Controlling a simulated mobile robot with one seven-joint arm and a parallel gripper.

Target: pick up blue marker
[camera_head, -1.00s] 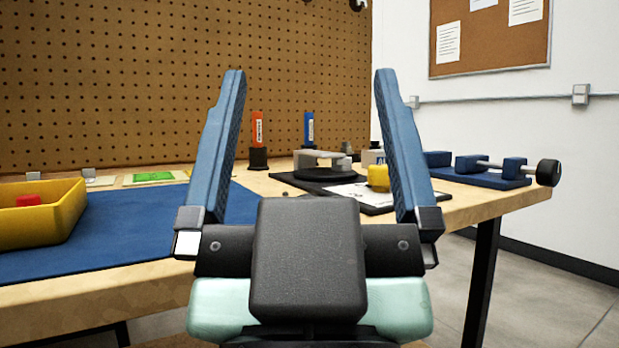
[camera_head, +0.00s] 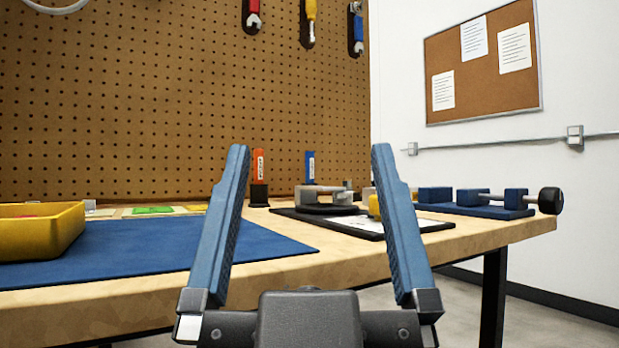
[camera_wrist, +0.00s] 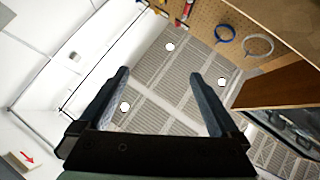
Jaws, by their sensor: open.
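The blue marker (camera_head: 310,167) stands upright toward the back of the workbench, near the pegboard. Its lower end is hidden behind the grey and black device in front of it. My gripper (camera_head: 310,150) is open and empty, with its two blue fingers pointing up in front of the bench. In the head view the marker shows in the gap between the fingers, farther away than they are. My gripper also shows in the wrist view (camera_wrist: 162,82), with nothing between its fingers. The marker is not in the wrist view.
An orange marker (camera_head: 259,165) stands in a black holder (camera_head: 258,194) left of the blue one. A grey and black device (camera_head: 325,198), a blue clamp-like fixture (camera_head: 480,203) and a yellow bin (camera_head: 45,235) are on the bench. The blue mat (camera_head: 190,250) is largely clear.

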